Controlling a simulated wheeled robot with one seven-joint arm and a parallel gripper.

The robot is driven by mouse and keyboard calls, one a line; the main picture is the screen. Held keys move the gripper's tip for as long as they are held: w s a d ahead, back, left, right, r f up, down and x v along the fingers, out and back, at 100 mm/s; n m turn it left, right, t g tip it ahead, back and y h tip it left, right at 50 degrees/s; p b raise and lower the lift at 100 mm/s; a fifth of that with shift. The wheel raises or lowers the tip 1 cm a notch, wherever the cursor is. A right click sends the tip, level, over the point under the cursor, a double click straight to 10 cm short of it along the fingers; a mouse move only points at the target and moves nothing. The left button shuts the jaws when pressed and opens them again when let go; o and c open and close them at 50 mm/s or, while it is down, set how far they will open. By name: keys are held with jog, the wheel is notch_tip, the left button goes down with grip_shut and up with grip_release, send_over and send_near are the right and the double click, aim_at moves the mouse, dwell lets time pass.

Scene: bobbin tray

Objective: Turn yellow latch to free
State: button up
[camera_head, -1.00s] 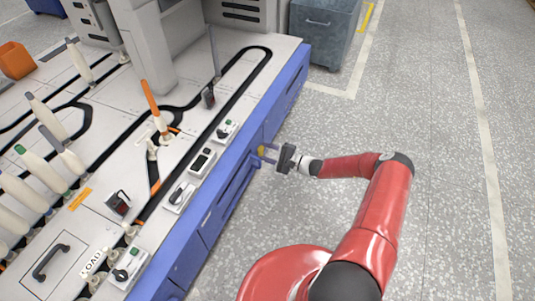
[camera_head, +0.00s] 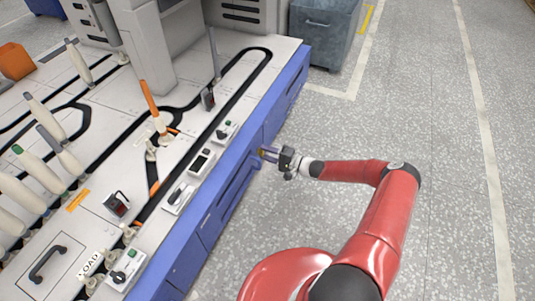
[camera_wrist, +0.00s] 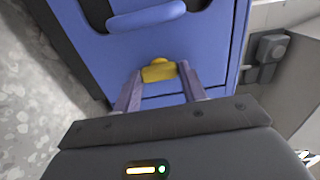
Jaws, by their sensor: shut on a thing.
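The yellow latch (camera_wrist: 158,71) sits on the blue front panel of the machine, between my gripper's fingertips in the wrist view. In the head view the latch (camera_head: 262,152) is a small yellow spot, mostly hidden by the fingers. My gripper (camera_wrist: 158,76) is shut on the latch, one finger on each side of it. In the head view my gripper (camera_head: 269,154) reaches the panel from the right.
The blue machine front (camera_head: 214,209) has a recessed handle (camera_wrist: 147,17) close to the latch. The white machine top (camera_head: 225,101) carries bobbins and switch boxes. A grey bin (camera_head: 323,35) stands at the back. The grey floor at right is clear.

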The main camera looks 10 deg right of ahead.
dwell(0.3)
jog(key=o, duration=1)
jog(key=v, duration=0.7)
jog(key=shift+s+d, duration=0.25)
jog(key=shift+d, duration=0.05)
jog(key=shift+r, duration=0.1)
